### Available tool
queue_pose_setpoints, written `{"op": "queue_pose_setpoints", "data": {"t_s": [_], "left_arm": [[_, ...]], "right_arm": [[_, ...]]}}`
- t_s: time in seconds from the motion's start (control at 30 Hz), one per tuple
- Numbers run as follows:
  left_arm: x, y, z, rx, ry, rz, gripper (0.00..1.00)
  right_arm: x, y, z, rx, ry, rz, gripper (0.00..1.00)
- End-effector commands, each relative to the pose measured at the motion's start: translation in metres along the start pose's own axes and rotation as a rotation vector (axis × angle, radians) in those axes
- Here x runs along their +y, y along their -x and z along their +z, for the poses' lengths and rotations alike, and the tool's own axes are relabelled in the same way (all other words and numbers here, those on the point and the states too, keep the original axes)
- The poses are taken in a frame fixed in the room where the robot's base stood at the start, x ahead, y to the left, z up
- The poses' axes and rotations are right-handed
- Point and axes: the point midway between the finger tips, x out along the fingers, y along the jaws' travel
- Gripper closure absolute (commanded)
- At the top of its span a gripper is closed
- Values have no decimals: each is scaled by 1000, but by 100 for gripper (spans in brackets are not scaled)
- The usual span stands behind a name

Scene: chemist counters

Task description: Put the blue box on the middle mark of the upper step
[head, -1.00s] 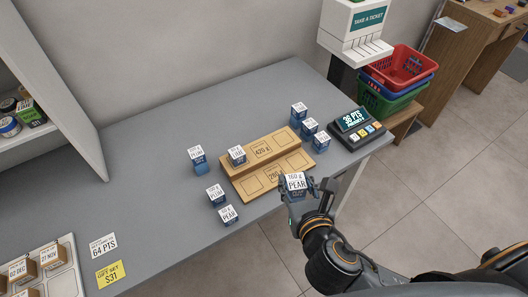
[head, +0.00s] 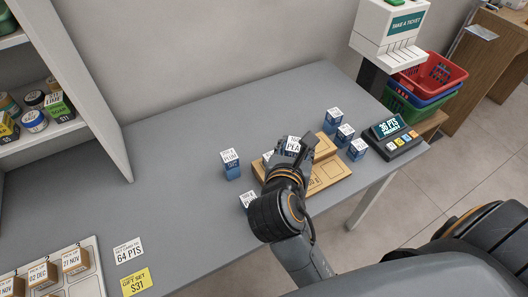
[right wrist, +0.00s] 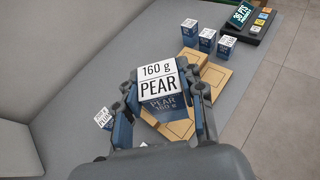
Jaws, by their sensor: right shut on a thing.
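The blue box with a white "160 g PEAR" label (head: 292,144) is held in my right gripper (head: 290,158). It fills the middle of the right wrist view (right wrist: 160,90), between both fingers (right wrist: 164,98). In the head view it appears over the tan two-step stand, whose upper step (head: 323,148) shows at its right end and lower step (head: 326,177) in front. My gripper and the held box hide the middle of the upper step. Another blue box (head: 267,157) shows partly behind my gripper at the left end of the upper step. My left gripper is not in view.
A blue plum box (head: 231,166) stands left of the stand and another box (head: 247,201) is in front of it, partly hidden.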

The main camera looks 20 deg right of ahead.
Motion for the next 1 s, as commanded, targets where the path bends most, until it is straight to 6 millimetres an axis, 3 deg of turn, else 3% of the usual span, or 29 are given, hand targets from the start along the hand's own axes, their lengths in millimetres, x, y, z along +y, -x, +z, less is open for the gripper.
{"op": "queue_pose_setpoints", "data": {"t_s": [0.17,0.5,0.7,1.0], "left_arm": [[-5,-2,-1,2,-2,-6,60],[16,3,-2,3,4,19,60],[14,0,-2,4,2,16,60],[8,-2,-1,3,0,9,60]], "right_arm": [[-10,-18,-5,-3,-13,-35,98],[-3,-105,-5,-4,-14,-36,98],[0,-148,-29,-2,-13,-34,98],[1,-176,-44,-2,-14,-33,98]]}}
